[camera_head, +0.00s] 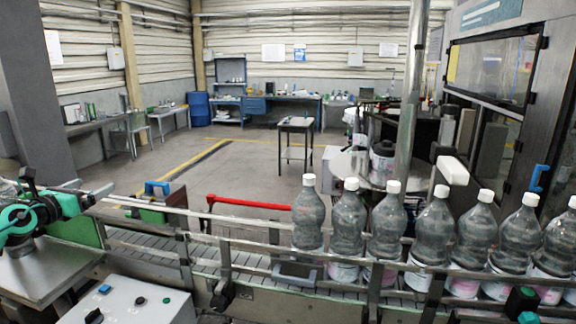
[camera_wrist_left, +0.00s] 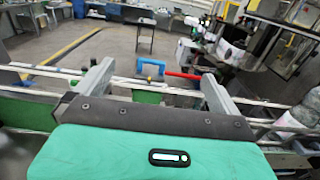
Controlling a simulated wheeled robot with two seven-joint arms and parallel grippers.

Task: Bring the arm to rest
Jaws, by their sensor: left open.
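My left gripper (camera_head: 88,190) is at the left edge of the head view, above the near end of the conveyor. Its teal and black wrist is beside it. In the left wrist view the two grey fingers of my left gripper (camera_wrist_left: 157,80) stand wide apart with nothing held between them. Beyond the fingers is a green box with a blue handle (camera_wrist_left: 152,68), apart from them. My right gripper shows in neither view.
A conveyor (camera_head: 190,257) with metal rails runs across the front. Several capped bottles (camera_head: 387,222) stand on its right part. A grey control box (camera_head: 130,303) is in front. A red bar (camera_head: 250,203) lies behind the rails. Open floor (camera_head: 240,175) lies beyond.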

